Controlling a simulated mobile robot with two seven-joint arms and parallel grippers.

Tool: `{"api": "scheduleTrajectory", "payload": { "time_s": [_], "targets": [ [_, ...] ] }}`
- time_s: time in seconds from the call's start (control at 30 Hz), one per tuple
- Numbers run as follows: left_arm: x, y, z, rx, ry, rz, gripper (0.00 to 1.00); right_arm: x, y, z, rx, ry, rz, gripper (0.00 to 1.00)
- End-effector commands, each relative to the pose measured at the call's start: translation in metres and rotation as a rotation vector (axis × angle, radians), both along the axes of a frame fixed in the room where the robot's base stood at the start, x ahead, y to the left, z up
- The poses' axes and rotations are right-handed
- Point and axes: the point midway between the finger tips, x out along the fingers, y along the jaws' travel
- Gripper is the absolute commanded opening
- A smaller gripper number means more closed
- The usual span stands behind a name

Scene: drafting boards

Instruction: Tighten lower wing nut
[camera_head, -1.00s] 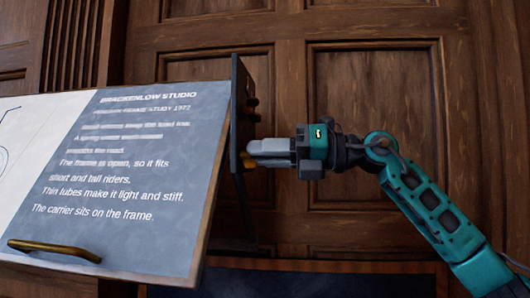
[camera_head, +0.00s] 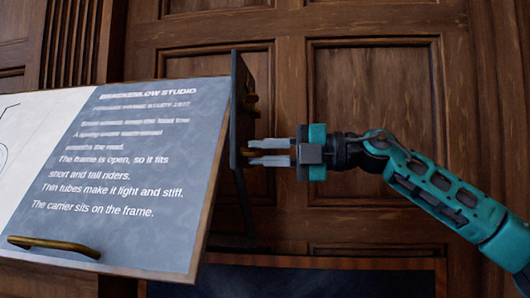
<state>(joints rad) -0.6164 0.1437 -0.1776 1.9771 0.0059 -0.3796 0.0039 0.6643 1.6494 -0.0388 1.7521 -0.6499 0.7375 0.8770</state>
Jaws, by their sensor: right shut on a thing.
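The drafting board (camera_head: 200,215) is tilted, with a dark bracket plate (camera_head: 236,125) at its right edge. The lower wing nut (camera_head: 247,152) is a small brass piece on the right face of that plate, largely hidden by my fingertips. My right gripper (camera_head: 262,152) comes in from the right and is shut on the lower wing nut, its two grey fingers one above the other. Another brass wing nut (camera_head: 252,106) sits higher on the same plate, clear of the gripper. My left gripper is not in view.
A brass handle (camera_head: 54,247) runs along the board's lower edge. A dark support (camera_head: 240,215) stands below the plate. Brown wood panelling (camera_head: 375,95) fills the background. The space right of the plate, above my right arm, is free.

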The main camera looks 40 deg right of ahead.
Motion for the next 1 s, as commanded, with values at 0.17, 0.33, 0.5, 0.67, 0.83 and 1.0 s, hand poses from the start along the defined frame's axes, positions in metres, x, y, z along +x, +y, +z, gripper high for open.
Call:
{"api": "scheduleTrajectory", "payload": {
  "time_s": [0.17, 0.33, 0.5, 0.67, 0.83, 1.0],
  "targets": [
    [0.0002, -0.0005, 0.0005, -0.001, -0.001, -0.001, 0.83, 0.0001, 0.0, -0.0008, 0.046, 0.04, 0.0, 0.0],
    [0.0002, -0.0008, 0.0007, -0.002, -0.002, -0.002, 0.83, 0.0002, 0.0, -0.001, 0.067, 0.054, 0.0, 0.0],
    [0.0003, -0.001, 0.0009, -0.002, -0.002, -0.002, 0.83, 0.0002, 0.0001, -0.0009, 0.071, 0.057, 0.0, 0.0],
    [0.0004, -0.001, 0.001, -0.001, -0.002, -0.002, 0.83, 0.0002, 0.0001, -0.0009, 0.07, 0.058, 0.001, 0.0],
    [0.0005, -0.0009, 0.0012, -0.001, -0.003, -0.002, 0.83, 0.0001, 0.0001, -0.0009, 0.07, 0.057, 0.001, 0.27],
    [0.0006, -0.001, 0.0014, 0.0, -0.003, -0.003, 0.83, 0.0001, 0.0001, -0.0008, 0.069, 0.056, 0.001, 0.4]
  ]
}}
